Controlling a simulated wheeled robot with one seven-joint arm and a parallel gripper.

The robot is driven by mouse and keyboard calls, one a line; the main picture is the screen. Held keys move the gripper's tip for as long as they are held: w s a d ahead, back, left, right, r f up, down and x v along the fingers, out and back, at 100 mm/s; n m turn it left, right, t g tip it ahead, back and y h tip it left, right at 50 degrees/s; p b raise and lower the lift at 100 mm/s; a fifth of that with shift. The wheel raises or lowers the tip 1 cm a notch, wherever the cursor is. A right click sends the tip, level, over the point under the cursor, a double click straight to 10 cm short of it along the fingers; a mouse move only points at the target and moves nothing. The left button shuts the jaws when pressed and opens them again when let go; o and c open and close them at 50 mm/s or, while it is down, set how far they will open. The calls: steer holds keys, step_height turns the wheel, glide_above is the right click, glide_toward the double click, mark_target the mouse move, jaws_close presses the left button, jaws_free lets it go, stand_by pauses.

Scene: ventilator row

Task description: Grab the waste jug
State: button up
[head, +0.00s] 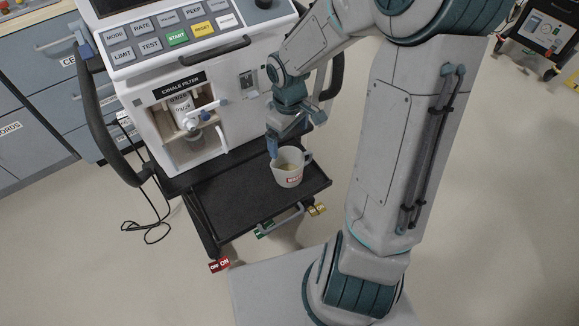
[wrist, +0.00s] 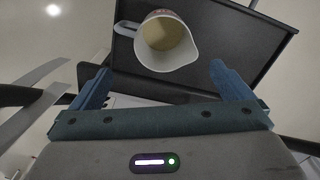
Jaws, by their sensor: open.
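The waste jug (head: 288,172) is a white cup-like jug with a handle, a spout and a red label. It stands upright on the black tray shelf (head: 225,205) of the ventilator cart. In the wrist view the jug (wrist: 166,42) holds some yellowish liquid, and its handle points left. My gripper (head: 273,150) is just behind and above the jug's left side in the head view. In the wrist view my gripper (wrist: 160,82) is open and empty, with its two blue fingers apart and the jug beyond their tips, between their lines.
The ventilator (head: 190,85) rises behind the shelf, with an open exhale filter bay (head: 188,122) and a dark side handle (head: 100,120). Drawers (head: 40,60) stand at left.

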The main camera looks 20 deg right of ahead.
steer(key=b, duration=0.3)
glide_toward(289, 166)
steer(key=s, duration=0.1)
steer(key=s+a, duration=0.1)
steer(key=shift+s+r, duration=0.1)
steer(key=shift+s, duration=0.3)
steer(key=shift+s+f+b, duration=0.15)
steer(key=shift+f+b, duration=0.35)
steer(key=shift+f, duration=0.85)
steer(key=shift+s+f+b, duration=0.15)
steer(key=shift+f+b, duration=0.35)
steer(key=shift+f, duration=0.85)
steer(key=c, duration=1.1)
steer(key=shift+r, duration=0.25)
